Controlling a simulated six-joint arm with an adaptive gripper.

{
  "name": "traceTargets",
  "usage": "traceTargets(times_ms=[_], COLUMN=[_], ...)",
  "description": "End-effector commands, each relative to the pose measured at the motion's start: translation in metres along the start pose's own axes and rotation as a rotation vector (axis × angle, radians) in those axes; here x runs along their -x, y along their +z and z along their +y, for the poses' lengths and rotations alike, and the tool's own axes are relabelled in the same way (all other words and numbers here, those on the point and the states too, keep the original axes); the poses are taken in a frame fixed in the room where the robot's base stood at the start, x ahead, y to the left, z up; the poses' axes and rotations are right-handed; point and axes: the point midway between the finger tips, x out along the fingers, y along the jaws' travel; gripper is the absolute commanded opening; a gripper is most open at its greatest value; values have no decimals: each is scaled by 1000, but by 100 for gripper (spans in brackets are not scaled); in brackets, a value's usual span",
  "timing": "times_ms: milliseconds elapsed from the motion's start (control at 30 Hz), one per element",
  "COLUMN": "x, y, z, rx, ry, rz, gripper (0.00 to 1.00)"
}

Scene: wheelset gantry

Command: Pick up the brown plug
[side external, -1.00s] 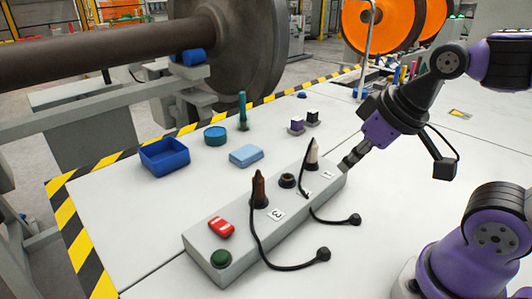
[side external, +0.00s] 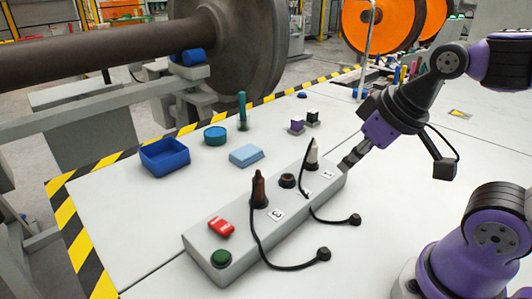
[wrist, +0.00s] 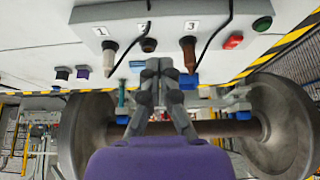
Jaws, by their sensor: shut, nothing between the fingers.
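The brown plug (side external: 259,188) stands upright in the grey socket box (side external: 236,232), at the socket labelled 3, with a black cable running from it. In the wrist view the brown plug (wrist: 189,54) shows right of centre at the top, beyond my fingers. My gripper (side external: 350,160) is at the right end of the box, beside the white plug, clear of the brown plug. In the wrist view my gripper (wrist: 160,66) has its fingers together and empty. Whether the fingertips touch the box cannot be told.
The white plug (side external: 312,153) stands in socket 1, and the middle socket (side external: 287,181) is empty. A red switch (side external: 221,226) and green button (side external: 221,257) are on the box. Black cables trail in front.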

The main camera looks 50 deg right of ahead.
Motion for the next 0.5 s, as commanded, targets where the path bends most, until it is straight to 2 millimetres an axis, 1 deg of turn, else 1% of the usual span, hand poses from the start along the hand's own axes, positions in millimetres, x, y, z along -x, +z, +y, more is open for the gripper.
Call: traceTargets(times_ms=[100, 167, 200, 233, 500], x=[0, 0, 0, 0, 0], y=[0, 0, 0, 0, 0], z=[0, 0, 0, 0, 0], rx=[0, 0, 0, 0, 0], ry=[0, 0, 0, 0, 0], rz=[0, 0, 0, 0, 0], gripper=[0, 30, 50, 65, 65])
